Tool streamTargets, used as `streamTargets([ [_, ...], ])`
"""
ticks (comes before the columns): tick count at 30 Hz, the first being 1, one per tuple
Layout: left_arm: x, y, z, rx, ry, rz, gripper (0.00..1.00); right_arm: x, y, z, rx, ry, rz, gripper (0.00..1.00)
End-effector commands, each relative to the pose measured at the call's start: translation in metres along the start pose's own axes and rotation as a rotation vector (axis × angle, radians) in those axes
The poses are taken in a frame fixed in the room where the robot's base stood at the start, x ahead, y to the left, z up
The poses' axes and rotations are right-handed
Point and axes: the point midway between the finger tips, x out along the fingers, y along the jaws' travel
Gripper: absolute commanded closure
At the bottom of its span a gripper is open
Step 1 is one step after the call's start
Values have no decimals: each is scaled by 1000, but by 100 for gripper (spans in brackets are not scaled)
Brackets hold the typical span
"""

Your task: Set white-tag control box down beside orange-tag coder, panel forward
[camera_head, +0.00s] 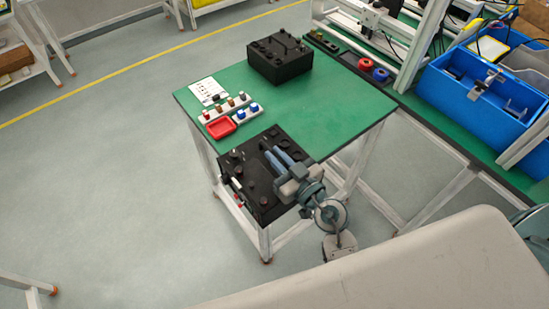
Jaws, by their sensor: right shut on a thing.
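A black control box (243,169) with knobs on top is at the near corner of the green table (325,115). A small white mark (237,183) shows on its left side. My right gripper (271,150) reaches over this box from the near right and is shut on it; the grip point itself is hard to see. I cannot tell whether the box rests on the table or is just above it. A second black box (279,62) stands at the far edge of the table. No orange tag can be made out on it. My left gripper is not in view.
A red tray (221,128), white blocks with coloured knobs (226,107) and a printed sheet (207,90) lie at the table's left. The table's middle and right are clear. A bench with a blue bin (480,100) stands to the right.

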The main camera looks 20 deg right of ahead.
Motion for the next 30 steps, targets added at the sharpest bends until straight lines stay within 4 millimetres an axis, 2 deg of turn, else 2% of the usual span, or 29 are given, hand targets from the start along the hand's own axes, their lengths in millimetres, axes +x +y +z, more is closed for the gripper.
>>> streamTargets([
  [1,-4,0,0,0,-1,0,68,10,8,-6,-5,12,1,100],
  [12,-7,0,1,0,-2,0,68,72,54,1,-3,12,1,100],
  [18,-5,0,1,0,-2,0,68,98,73,5,-2,12,1,100],
  [25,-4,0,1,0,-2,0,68,108,80,6,0,12,2,100],
  [30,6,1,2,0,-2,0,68,108,81,21,2,10,2,100],
])
